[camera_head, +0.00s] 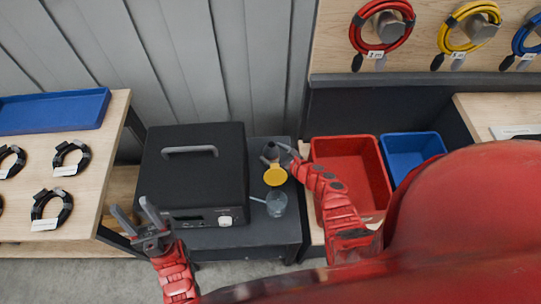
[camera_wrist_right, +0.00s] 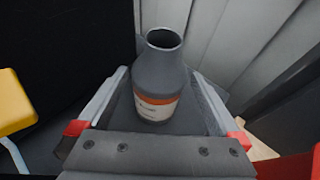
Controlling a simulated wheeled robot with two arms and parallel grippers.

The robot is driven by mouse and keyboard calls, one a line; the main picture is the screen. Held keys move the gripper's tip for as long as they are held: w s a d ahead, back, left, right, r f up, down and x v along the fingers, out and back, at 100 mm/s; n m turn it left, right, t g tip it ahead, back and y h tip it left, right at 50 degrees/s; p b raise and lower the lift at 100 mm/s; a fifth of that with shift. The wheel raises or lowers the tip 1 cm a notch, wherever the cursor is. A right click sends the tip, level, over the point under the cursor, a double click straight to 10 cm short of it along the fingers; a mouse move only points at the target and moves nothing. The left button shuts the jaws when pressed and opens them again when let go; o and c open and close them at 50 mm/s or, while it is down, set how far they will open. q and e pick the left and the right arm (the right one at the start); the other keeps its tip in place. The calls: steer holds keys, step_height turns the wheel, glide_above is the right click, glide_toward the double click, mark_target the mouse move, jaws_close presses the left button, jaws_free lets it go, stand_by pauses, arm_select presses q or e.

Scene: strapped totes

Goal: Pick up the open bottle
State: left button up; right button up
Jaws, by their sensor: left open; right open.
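The open bottle (camera_wrist_right: 160,77) is dark grey with a white label and an orange band. It stands upright with its uncapped mouth showing in the right wrist view. My right gripper (camera_wrist_right: 157,105) is open, with a finger on each side of the bottle and a gap showing at both sides. In the head view the bottle (camera_head: 270,152) is small and partly hidden by my right gripper (camera_head: 283,150). My left gripper (camera_head: 146,218) is open and empty, in front of the black box's left corner.
A black box with a handle (camera_head: 193,170) stands left of the bottle. A red tote (camera_head: 352,165) and a blue tote (camera_head: 410,152) are at the right.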

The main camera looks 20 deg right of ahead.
steer(key=shift+w+a+f, duration=0.15)
steer(key=shift+w+f, duration=0.2)
steer(key=shift+w, duration=0.1)
steer(key=shift+f+b+x, duration=0.2)
steer(key=shift+b+x, duration=0.3)
steer(key=shift+x, duration=0.5)
steer(key=shift+f+b+x, duration=0.15)
steer(key=shift+b+x, duration=0.35)
steer(key=shift+x, duration=0.5)
steer(key=shift+s, duration=0.2)
steer(key=shift+r, duration=0.1)
steer(key=c, duration=1.5)
